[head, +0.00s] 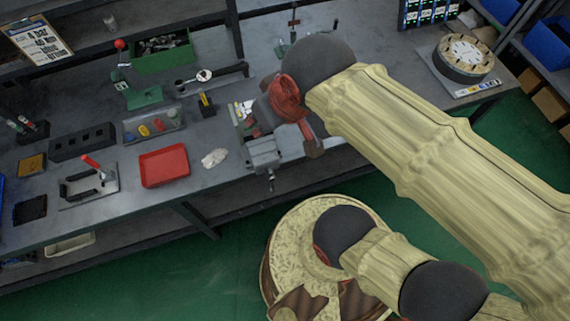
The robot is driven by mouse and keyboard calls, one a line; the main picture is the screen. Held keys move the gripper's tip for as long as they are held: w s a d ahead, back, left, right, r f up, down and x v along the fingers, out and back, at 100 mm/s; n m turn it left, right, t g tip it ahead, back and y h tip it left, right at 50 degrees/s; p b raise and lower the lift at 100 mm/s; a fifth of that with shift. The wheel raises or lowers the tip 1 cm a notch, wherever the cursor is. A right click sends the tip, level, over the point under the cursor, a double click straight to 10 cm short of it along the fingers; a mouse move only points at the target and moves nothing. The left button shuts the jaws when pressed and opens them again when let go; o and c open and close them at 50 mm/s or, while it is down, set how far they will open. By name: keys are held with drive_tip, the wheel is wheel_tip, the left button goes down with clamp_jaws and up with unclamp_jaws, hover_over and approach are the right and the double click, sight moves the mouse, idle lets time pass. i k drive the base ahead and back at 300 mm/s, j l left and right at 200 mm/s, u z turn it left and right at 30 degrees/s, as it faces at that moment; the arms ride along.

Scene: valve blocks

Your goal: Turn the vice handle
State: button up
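The grey vice (263,152) sits at the front edge of the workbench, near the middle of the picture. Its handle (271,182) is a thin bar hanging at the front of the vice, below the bench edge. My gripper (308,142) is reddish brown and hangs at the end of my arm, just right of the vice and above the handle in the picture. A brown finger shows at its lower end. My wrist and the gripper's body hide part of the vice's right side. I cannot tell whether the fingers are apart or touch anything.
A red tray (164,167) and a crumpled white cloth (215,158) lie left of the vice. A green bin (163,55) and a small green press (140,97) stand further back. A round dark fixture (463,60) is at the right. Green floor is open in front of the bench.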

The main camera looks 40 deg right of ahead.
sight(271, 180)
drive_tip(key=k, duration=0.3)
drive_tip(key=k+j+z, duration=0.1)
drive_tip(key=z, duration=0.25)
drive_tip(key=k+j+z, duration=0.15)
drive_tip(key=j+z, duration=0.2)
drive_tip(key=k+j+z, duration=0.1)
drive_tip(key=z, duration=0.3)
